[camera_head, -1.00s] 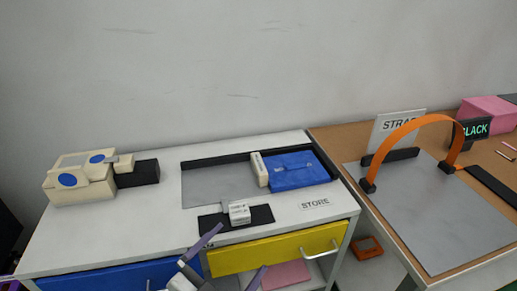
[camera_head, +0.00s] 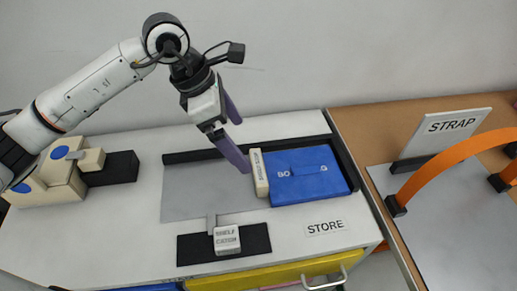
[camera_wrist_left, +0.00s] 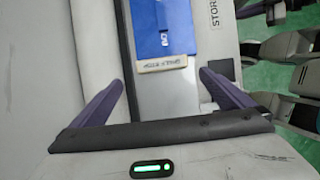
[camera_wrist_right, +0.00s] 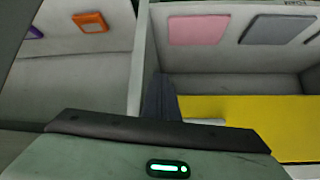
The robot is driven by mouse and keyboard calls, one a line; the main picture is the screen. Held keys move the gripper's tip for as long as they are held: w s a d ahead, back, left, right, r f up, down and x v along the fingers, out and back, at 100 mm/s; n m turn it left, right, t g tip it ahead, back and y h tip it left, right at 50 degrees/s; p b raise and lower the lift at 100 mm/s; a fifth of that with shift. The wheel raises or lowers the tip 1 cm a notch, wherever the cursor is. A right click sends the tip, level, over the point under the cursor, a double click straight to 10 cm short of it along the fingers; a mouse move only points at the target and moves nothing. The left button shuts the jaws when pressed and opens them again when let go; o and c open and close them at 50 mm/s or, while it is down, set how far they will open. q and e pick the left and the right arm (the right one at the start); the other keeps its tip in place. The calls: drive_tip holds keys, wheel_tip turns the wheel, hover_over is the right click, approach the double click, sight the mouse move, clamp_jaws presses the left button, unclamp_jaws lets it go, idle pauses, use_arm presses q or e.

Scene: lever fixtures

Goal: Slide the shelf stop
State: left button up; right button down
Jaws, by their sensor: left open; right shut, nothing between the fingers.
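The shelf stop (camera_head: 259,173), a cream block with lettering, lies against the left edge of a blue box (camera_head: 305,174) in a grey recessed strip (camera_head: 190,190) on the white cabinet top. My left gripper (camera_head: 243,147) is open, its purple fingers just left of and above the stop. In the left wrist view the stop (camera_wrist_left: 162,65) shows ahead between the two fingertips (camera_wrist_left: 162,80); contact is not visible. A white block marked shelf catch (camera_head: 227,239) sits on a black plate in front. My right gripper (camera_wrist_right: 160,95) is shut and empty, seen only in its wrist view.
A yellow drawer front (camera_head: 270,277) with a handle is below. A cream fixture with blue discs (camera_head: 75,165) stands at left, partly behind my left arm. An orange strap (camera_head: 450,160) arches over a grey plate on the right table. A black rail edges the recess's back.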

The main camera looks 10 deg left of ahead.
sight(258, 166)
use_arm(q)
drive_tip(key=x, duration=0.4)
drive_tip(key=p+x, duration=0.1)
drive_tip(key=x, duration=0.3)
drive_tip(key=shift+s+d+f, duration=0.15)
drive_tip(key=shift+s+d, duration=0.05)
drive_tip(key=shift+w+d+f, duration=0.15)
drive_tip(key=shift+d+f, duration=0.1)
drive_tip(key=shift+f, duration=0.4)
